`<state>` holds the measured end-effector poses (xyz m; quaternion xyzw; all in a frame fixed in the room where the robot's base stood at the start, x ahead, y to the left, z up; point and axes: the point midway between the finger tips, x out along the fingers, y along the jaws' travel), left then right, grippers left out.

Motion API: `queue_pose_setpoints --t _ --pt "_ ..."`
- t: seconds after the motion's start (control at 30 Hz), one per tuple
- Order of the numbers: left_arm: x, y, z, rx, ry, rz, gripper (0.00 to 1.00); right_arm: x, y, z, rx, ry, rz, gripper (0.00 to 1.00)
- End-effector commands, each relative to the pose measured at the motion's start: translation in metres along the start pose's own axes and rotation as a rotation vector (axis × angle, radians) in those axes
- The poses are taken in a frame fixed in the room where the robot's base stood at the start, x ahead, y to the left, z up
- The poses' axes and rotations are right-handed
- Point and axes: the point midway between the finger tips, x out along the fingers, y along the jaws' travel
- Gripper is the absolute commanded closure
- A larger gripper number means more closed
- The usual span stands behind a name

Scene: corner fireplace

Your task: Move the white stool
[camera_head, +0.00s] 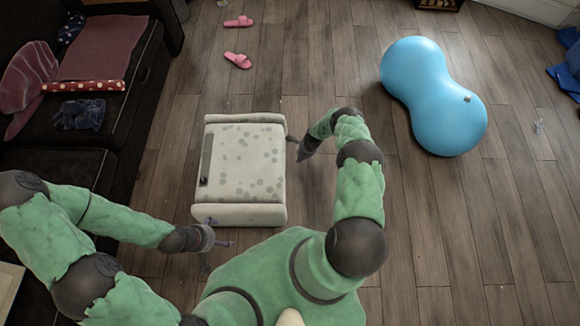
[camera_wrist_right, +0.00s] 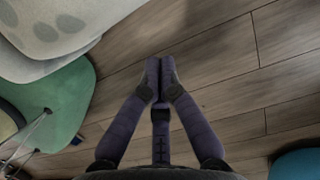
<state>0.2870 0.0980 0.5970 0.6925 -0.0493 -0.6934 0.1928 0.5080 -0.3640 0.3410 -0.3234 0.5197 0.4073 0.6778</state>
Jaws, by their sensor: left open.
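The white stool (camera_head: 245,160) stands on the wooden floor in front of me, with grey-green spots on its top and a dark strip along its left side. My left gripper (camera_head: 222,232) is open at the stool's near left corner, with one finger by its near edge; I cannot tell whether they touch. My right gripper (camera_head: 292,140) is at the stool's upper right side, close to its edge. In the right wrist view the right fingertips (camera_wrist_right: 160,68) meet with nothing between them. The stool's spotted surface (camera_wrist_right: 50,25) shows at the upper left there, apart from the fingers.
A dark sofa (camera_head: 125,110) with cushions and cloths runs along the left. Pink slippers (camera_head: 238,60) lie beyond the stool. A blue peanut-shaped ball (camera_head: 432,95) rests at the right. The floor between the ball and the stool is mostly clear.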

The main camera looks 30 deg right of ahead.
Motion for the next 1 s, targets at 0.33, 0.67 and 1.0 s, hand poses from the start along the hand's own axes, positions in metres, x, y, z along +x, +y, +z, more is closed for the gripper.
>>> queue_pose_setpoints --t 0.33,0.67,1.0 --pt "0.01 -0.004 -0.001 0.0 0.0 0.0 0.05 0.023 -0.008 -0.019 0.098 0.009 -0.006 1.0" --pt "0.041 -0.015 -0.002 0.0 0.0 0.0 0.05 0.083 -0.008 -0.02 0.095 0.009 -0.007 1.0" --pt "0.056 -0.02 -0.002 0.0 0.0 0.0 0.05 0.111 -0.013 0.005 0.093 0.008 -0.009 1.0"
